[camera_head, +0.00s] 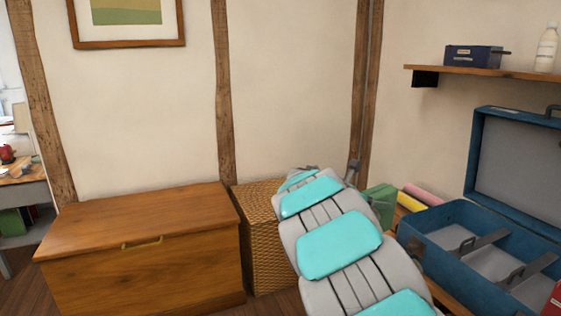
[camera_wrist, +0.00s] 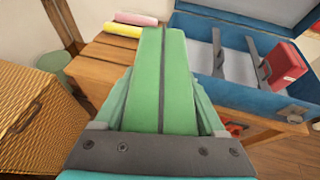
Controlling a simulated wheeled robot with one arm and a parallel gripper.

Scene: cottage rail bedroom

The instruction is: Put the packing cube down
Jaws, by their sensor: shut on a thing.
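The green packing cube (camera_wrist: 163,80) is held in my gripper (camera_wrist: 165,118), with a jaw on each side of it. It has a dark seam down its middle and stands out ahead of the wrist. In the head view the cube (camera_head: 381,198) shows past the end of my arm, partly hidden by it. It appears over or in front of the wooden bench (camera_wrist: 100,55); I cannot tell whether it touches anything below. The open blue suitcase (camera_head: 445,243) lies to its right, with grey straps inside.
A pink roll (camera_wrist: 136,18) and a yellow roll (camera_wrist: 122,30) lie on the bench. A red item (camera_wrist: 285,64) is at the suitcase's right side. A wicker basket (camera_head: 262,240) and a wooden chest (camera_head: 140,270) stand left. A wall shelf (camera_head: 480,72) is above right.

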